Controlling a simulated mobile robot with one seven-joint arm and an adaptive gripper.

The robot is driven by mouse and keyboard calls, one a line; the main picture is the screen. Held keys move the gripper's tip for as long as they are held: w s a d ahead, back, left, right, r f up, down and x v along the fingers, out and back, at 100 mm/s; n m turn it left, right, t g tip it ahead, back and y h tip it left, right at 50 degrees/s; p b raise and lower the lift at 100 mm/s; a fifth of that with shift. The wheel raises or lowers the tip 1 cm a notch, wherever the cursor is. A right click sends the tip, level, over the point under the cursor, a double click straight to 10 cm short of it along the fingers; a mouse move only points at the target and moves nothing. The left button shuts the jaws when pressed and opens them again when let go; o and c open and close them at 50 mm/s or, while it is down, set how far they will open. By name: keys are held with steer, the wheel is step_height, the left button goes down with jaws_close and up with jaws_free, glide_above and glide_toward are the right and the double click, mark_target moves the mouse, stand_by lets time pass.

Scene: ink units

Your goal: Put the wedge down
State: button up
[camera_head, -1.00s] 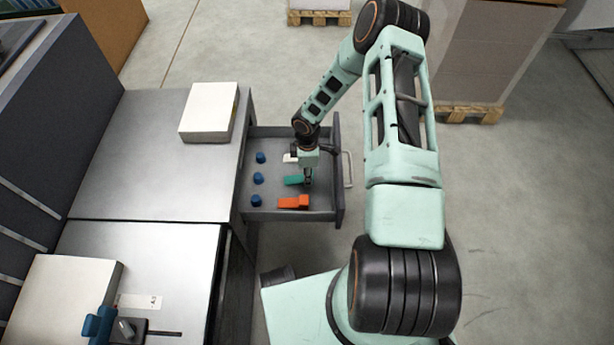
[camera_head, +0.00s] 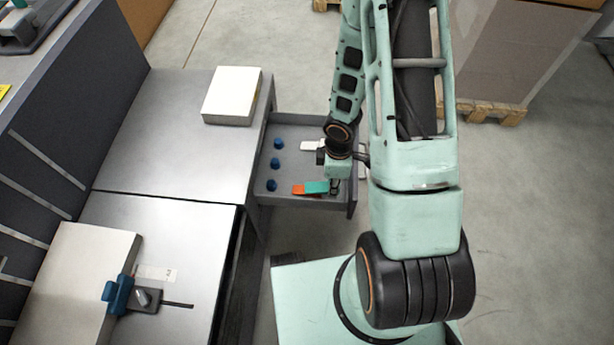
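A teal wedge (camera_head: 316,187) is at the fingers of my gripper (camera_head: 334,187), over the open grey drawer (camera_head: 290,200). The fingers appear shut on its right end. In this view the teal wedge covers the right part of an orange wedge (camera_head: 297,190), which lies in the drawer near its front side. Whether the two touch cannot be told. A white piece (camera_head: 311,146) lies toward the far side of the drawer, partly hidden by my gripper and wrist.
Three blue knobs (camera_head: 275,160) stand in a row along the drawer's left side. A white box (camera_head: 232,95) sits on the metal top beside the drawer. A blue clamp-like device (camera_head: 122,292) is on the nearer top. Drawer walls surround my gripper.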

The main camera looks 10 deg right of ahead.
steer(key=shift+s+a+r, duration=0.1)
steer(key=shift+r, duration=0.05)
steer(key=s+a+r+p, duration=0.1)
steer(key=s+a+r, duration=0.1)
steer(key=a+r, duration=0.5)
steer(key=s+a+r+p, duration=0.1)
steer(key=a+r, duration=0.1)
steer(key=a, duration=0.9)
steer(key=s+a+r+p, duration=0.1)
steer(key=s+a+r, duration=0.4)
steer(key=s, duration=0.4)
steer(key=s+a+r+p, duration=0.1)
steer(key=s+a+r, duration=0.3)
steer(key=s+a, duration=0.4)
steer(key=b, duration=0.4)
glide_above(173, 258)
steer(key=f, duration=0.9)
steer(key=shift+s+d+f, duration=0.2)
steer(key=shift+d, duration=0.2)
steer(key=shift+a+f, duration=0.15)
steer(key=shift+f, duration=0.1)
steer(key=shift+w+a+f, duration=0.1)
steer(key=shift+f, duration=0.75)
steer(key=shift+w+a+f, duration=0.1)
steer(key=shift+f, duration=0.7)
